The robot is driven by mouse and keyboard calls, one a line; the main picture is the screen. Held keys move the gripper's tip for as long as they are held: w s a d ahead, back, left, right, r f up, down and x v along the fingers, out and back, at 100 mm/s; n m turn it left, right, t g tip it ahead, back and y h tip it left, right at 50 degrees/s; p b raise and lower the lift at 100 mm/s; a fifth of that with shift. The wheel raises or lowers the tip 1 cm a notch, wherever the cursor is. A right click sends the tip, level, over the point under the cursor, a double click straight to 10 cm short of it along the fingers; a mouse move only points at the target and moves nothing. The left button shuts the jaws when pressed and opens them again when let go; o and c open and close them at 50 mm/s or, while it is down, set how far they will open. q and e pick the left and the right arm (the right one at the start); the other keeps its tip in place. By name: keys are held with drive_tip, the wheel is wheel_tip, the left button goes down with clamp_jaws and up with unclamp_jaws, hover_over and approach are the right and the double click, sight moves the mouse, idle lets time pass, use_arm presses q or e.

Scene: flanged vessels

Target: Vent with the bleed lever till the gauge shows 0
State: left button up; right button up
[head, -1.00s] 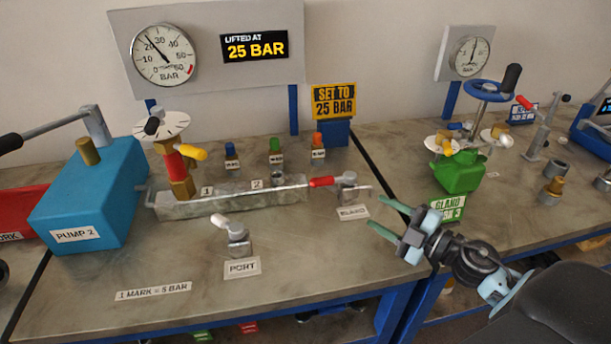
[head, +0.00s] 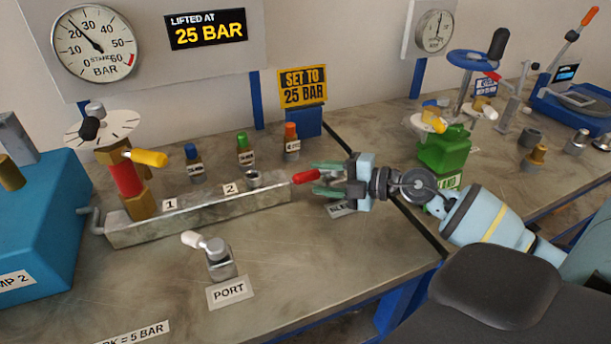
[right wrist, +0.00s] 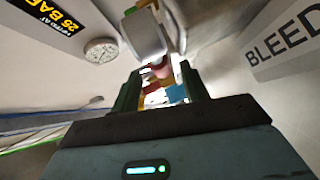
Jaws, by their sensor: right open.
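The bleed lever has a red grip (head: 306,177) that points left in the head view. Its body is hidden behind my right gripper (head: 316,178). This gripper is open, with its fingertips close above and below the right end of the red grip; I cannot tell whether they touch it. My left gripper is not in view.
The port lever (head: 217,256) stands in front. A green vessel (head: 445,150) is at the right. The "BLEED" label (right wrist: 285,45) shows in the right wrist view.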

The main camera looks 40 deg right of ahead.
sight(314, 177)
drive_tip(key=shift+x, duration=2.25)
drive_tip(key=shift+s, duration=0.1)
drive_tip(key=shift+c, duration=0.5)
clamp_jaws()
